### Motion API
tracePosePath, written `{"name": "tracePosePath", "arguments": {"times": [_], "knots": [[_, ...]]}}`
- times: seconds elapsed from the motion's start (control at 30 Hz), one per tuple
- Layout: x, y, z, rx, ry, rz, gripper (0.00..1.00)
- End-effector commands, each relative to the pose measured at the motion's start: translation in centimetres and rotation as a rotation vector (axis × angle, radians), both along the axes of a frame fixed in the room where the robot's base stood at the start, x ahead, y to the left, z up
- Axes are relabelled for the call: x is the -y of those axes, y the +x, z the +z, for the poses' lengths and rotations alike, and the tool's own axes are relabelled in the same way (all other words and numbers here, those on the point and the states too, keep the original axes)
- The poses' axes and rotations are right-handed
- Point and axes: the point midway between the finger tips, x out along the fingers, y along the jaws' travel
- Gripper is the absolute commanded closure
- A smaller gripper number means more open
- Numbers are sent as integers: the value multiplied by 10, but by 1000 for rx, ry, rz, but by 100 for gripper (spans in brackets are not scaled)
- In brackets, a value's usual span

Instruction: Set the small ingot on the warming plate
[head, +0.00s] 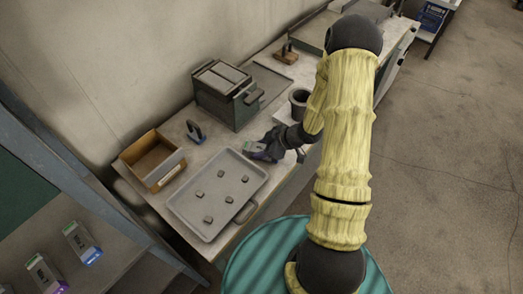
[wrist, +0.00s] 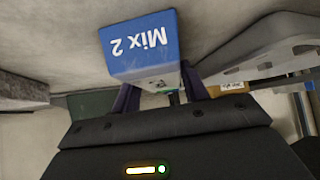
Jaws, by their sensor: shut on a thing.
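My gripper (head: 265,149) is over the bench beside the right edge of a grey tray (head: 174,205). In the wrist view my gripper (wrist: 160,92) is shut on a blue box (wrist: 140,42), whose "Mix 2" label appears upside down. Several small dark grey blocks (head: 228,198) lie apart on the tray. I cannot tell whether one is the small ingot. No thing is clearly marked as the warming plate; I cannot tell whether it is the tray or the flat dark panel (head: 268,82) behind the green box.
A green lidded box (head: 222,103) stands against the wall. A wooden open bin (head: 140,160) is left of the tray. A dark cup (head: 299,102) stands right of my gripper. Boxes (head: 82,241) stand on the blue-framed shelf at lower left. Open floor lies to the right.

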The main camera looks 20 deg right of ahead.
Motion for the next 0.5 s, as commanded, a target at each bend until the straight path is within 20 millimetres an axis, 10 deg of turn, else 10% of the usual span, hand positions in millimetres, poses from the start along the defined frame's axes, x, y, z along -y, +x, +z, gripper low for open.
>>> {"name": "tracePosePath", "arguments": {"times": [0.5], "knots": [[0, 1, 31, 6, -1, 1, 100]]}}
